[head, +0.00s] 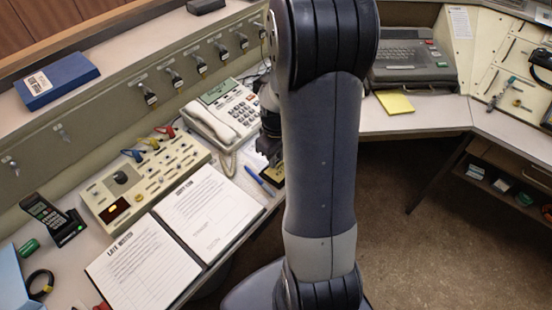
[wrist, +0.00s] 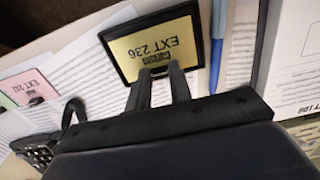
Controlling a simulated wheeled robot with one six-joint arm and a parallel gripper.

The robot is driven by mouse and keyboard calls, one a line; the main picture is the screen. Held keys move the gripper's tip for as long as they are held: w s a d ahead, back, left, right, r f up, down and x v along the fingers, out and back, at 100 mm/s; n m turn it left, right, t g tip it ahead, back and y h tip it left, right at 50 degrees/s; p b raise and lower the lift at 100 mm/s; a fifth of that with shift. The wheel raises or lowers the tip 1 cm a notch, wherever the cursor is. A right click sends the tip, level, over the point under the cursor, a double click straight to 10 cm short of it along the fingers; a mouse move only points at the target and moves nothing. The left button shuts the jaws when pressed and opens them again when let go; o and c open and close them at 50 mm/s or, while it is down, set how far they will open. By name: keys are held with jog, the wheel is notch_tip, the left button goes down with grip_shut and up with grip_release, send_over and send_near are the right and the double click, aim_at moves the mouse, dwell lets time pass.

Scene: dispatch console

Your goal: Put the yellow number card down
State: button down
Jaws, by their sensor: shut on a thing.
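The yellow number card (wrist: 150,42) reads "EXT 236" and has a black surround. It is in front of my gripper (wrist: 160,76) in the wrist view, and the fingertips are closed at its near edge. Whether the card touches the surface beneath cannot be told. In the head view my gripper (head: 270,155) points down over the desk, right of the open binder. A small yellow and black part of the card (head: 274,174) shows just below it. My arm hides much of that area.
A blue pen (head: 258,184) lies beside the open binder (head: 200,212). A desk telephone (head: 222,112) and a switch panel (head: 145,175) stand behind. A pink card (wrist: 32,86) lies on printed sheets. A yellow pad (head: 395,102) sits before the typewriter-like machine (head: 405,62).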

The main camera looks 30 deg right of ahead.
jog(key=shift+f, duration=0.35)
jog(key=shift+f, duration=0.2)
jog(key=c, duration=1.3)
grip_release()
jog(key=shift+r, duration=0.15)
notch_tip(320, 180, up, 12)
jog(key=shift+r+p, duration=0.1)
jog(key=shift+p, duration=0.55)
notch_tip(320, 180, down, 12)
jog(key=shift+w+r+b, duration=0.1)
jog(key=shift+r+b, duration=0.1)
jog(key=shift+b, duration=0.3)
jog(key=shift+r, duration=0.85)
